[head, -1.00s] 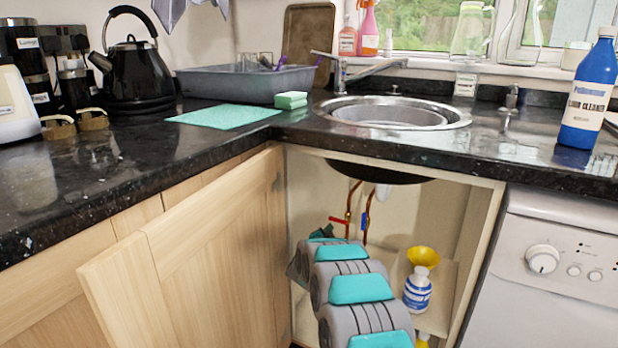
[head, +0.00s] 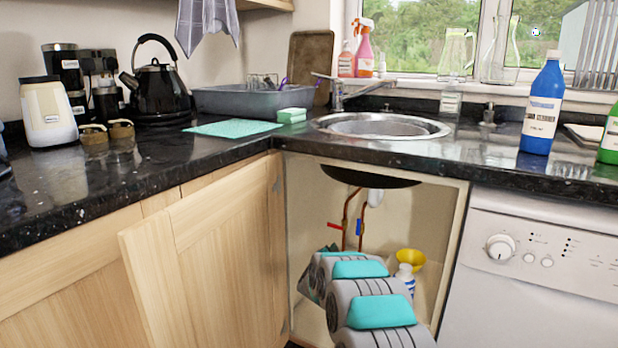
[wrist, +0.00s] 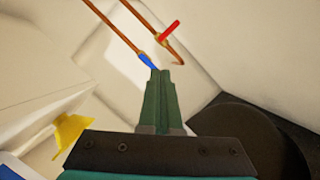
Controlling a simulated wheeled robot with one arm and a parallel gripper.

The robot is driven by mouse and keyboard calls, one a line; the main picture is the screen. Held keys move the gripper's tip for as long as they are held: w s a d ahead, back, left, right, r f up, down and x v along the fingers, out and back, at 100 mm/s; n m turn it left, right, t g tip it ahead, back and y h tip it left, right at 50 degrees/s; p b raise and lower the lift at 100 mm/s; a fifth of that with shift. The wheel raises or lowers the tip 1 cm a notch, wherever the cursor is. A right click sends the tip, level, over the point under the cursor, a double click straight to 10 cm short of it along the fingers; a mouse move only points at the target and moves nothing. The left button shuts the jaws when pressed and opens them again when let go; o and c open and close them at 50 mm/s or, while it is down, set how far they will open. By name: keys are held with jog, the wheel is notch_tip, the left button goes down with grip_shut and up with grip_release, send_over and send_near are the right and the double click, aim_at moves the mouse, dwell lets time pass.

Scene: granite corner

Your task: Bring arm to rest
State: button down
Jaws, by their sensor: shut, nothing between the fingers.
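My arm reaches into the open cupboard under the sink in the head view, and its links hide part of the cupboard floor. My gripper (wrist: 162,100) shows in the wrist view with its green fingers together and nothing between them. Its tips appear in front of the copper pipes (wrist: 122,30) with the red valve handle (wrist: 169,31) and the blue one; I cannot tell whether they touch. In the head view the gripper's fingertips are not clearly visible.
The wooden cupboard door (head: 205,255) stands open left of my arm. The sink bowl's dark underside (head: 370,176) hangs above. A white appliance (head: 535,265) stands at right.

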jog(key=s+a+r+n+g+y, duration=0.3)
jog(key=s+r+n, duration=0.1)
jog(key=s, duration=0.7)
jog(key=s+a+r+n+g+y, duration=0.3)
jog(key=s+r+n+y, duration=0.1)
jog(key=s, duration=0.7)
jog(key=s+d+n+g+h, duration=0.1)
jog(key=s+d+g, duration=0.2)
jog(key=s, duration=1.3)
jog(key=s+d+n+g+h, duration=0.1)
jog(key=s+d+g, duration=0.3)
jog(key=s, duration=1.2)
jog(key=s+d+n+g+h, duration=0.1)
jog(key=s+d+n+g, duration=0.2)
jog(key=s, duration=1.4)
jog(key=d, duration=0.3)
jog(key=shift+g, duration=0.4)
jog(key=shift+w+r, duration=0.1)
